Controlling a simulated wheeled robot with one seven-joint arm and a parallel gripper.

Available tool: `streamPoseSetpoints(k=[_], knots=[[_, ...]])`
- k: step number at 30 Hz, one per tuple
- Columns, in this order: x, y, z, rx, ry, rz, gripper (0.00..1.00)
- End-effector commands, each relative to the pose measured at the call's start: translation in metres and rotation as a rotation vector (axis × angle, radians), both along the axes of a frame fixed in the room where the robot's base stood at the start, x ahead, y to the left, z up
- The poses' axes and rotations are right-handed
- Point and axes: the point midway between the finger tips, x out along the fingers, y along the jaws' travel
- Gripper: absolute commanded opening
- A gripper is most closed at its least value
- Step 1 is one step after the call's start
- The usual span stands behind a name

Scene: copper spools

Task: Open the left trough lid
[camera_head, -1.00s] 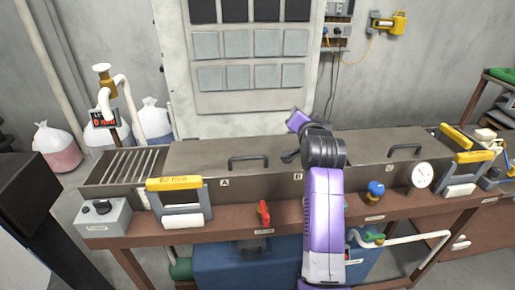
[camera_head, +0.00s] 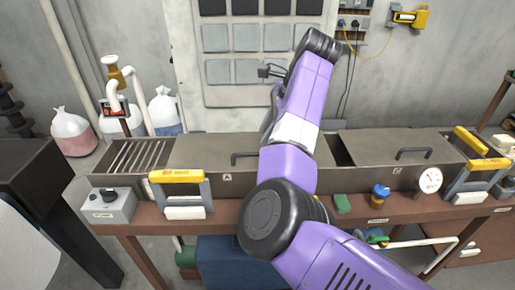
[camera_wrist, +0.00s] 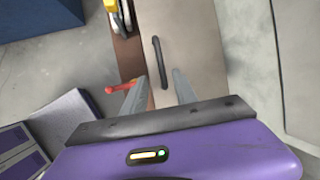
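The left trough lid (camera_head: 200,152) is a flat brown-grey plate marked A at the trough's front. It lies flat and looks closed. Its dark bar handle (camera_head: 243,156) is partly hidden behind my arm. In the wrist view the lid (camera_wrist: 200,45) lies below my gripper, with the dark handle (camera_wrist: 158,55) running away lengthwise. My gripper (camera_wrist: 160,77) is open and empty, its two grey fingers on either side of the handle's near end in the picture. I cannot tell the height gap. In the head view the fingers are hidden behind my arm.
The right lid (camera_head: 390,145) has its own handle. Yellow-topped brackets (camera_head: 178,178) stand at the trough's front left and right. A red lever (camera_wrist: 117,89) sticks out beside the left finger in the wrist view. A gauge (camera_head: 429,180) and blue knob (camera_head: 380,193) line the front ledge.

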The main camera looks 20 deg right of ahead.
Motion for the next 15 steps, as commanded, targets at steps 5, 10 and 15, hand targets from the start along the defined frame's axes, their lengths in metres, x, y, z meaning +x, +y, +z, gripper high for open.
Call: streamPoseSetpoints(k=[5,10,15], knots=[[0.004,0.005,-0.012,0.003,0.004,-0.012,0.34],[0.012,0.012,-0.036,0.002,0.004,-0.011,0.34],[0.018,0.019,-0.058,0.001,0.003,-0.012,0.34]])
